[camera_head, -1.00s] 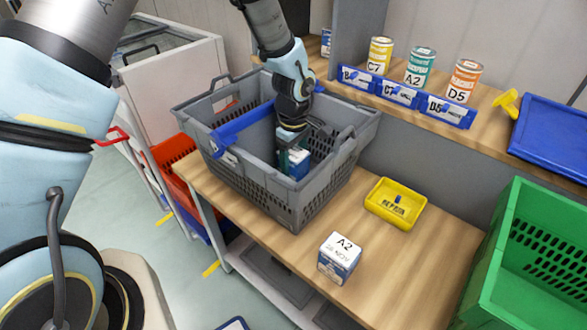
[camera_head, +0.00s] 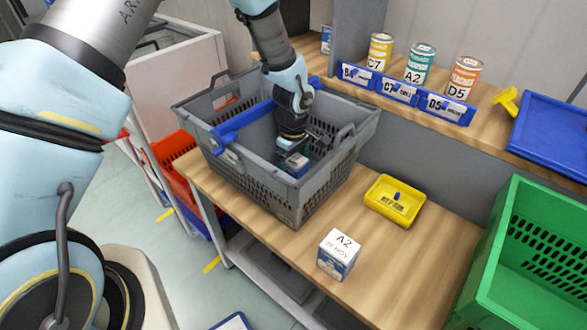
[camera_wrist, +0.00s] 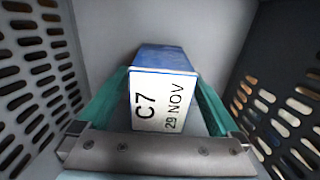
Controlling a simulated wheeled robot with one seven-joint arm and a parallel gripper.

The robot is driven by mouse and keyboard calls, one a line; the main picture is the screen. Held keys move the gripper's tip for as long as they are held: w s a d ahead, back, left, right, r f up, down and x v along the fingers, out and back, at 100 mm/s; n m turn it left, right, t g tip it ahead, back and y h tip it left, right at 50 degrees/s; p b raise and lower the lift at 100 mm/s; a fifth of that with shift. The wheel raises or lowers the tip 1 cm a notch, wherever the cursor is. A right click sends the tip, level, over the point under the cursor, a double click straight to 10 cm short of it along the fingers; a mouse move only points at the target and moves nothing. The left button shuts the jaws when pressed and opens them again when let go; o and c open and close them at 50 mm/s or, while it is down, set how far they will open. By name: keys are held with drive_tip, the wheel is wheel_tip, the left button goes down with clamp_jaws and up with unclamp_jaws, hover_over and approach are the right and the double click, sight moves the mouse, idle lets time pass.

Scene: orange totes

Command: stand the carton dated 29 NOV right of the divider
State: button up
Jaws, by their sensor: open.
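The carton (camera_wrist: 158,98) in the wrist view has a white face reading C7 and 29 NOV and a blue side. In the head view the carton (camera_head: 296,165) is inside the grey tote (camera_head: 300,207), right of the blue divider (camera_head: 243,121). My gripper (camera_wrist: 160,80) is open, with one teal finger on each side of the carton. It reaches down into the tote in the head view (camera_head: 291,150). Whether a finger touches the carton is unclear. The carton's base is hidden in the head view.
An A2 carton (camera_head: 339,255) dated 26 NOV stands on the bench, near a yellow tray (camera_head: 394,213). A green crate (camera_head: 530,255) is at the right. Cans (camera_head: 420,63) stand on the shelf behind. The tote's walls are close around my gripper.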

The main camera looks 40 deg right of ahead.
wheel_tip(320, 180, up, 12)
drive_tip(key=b, duration=0.3)
drive_tip(key=shift+r, duration=0.15)
idle(0.6)
